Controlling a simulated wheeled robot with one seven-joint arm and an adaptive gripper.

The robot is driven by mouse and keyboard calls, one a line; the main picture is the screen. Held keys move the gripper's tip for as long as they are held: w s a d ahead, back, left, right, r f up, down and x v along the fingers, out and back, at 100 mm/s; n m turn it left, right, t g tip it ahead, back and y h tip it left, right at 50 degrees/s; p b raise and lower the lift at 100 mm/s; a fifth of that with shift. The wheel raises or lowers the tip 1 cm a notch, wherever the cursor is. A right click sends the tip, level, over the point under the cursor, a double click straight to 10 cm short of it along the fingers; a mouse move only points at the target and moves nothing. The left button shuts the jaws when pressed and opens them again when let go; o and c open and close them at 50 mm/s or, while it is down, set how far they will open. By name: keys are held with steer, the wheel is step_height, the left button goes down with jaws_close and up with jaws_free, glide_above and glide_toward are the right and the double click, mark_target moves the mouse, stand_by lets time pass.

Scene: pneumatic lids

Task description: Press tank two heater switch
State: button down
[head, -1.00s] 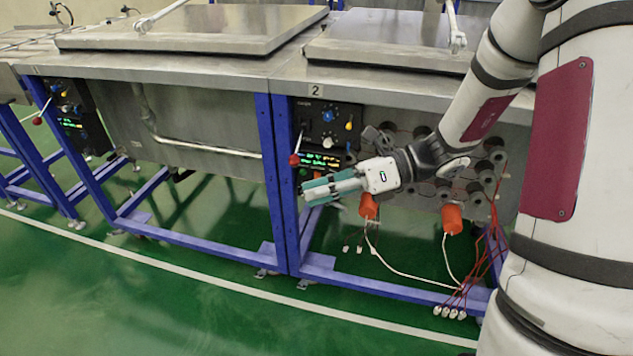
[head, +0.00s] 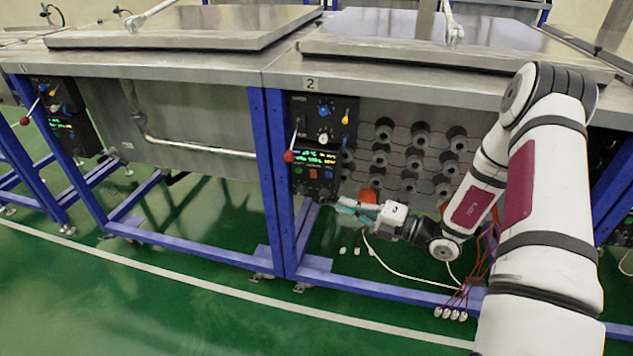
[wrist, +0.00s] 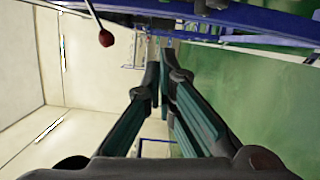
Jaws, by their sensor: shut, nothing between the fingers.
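The tank labelled 2 (head: 310,84) carries a black control panel (head: 334,131) with a blue knob (head: 324,110), a yellow-orange knob (head: 346,117) and a lit display (head: 315,157). I cannot tell which control is the heater switch. My gripper (head: 340,204) is shut and empty, below and right of the panel's lower edge, apart from the buttons. In the wrist view, its teal fingers (wrist: 163,62) lie close together; no button shows there.
A lever with a red ball (head: 289,156) sticks out at the panel's left; its ball also shows in the wrist view (wrist: 106,38). A blue frame post (head: 272,180) stands left of it. Orange plugs, white cables and red wires hang at right. The green floor in front is clear.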

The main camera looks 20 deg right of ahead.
mark_target(313, 174)
steer(key=shift+w+a+r+b, duration=0.15)
steer(key=shift+w+a+b, duration=0.65)
steer(key=shift+w, duration=0.95)
steer(key=shift+w+a+r+b, duration=0.15)
steer(key=shift+w+a+b, duration=0.65)
steer(key=shift+w, duration=0.9)
steer(key=shift+w+a+r+b, duration=0.15)
steer(key=shift+w+a+b, duration=0.35)
steer(key=shift+w+a, duration=0.9)
steer(key=shift+w+d, duration=0.4)
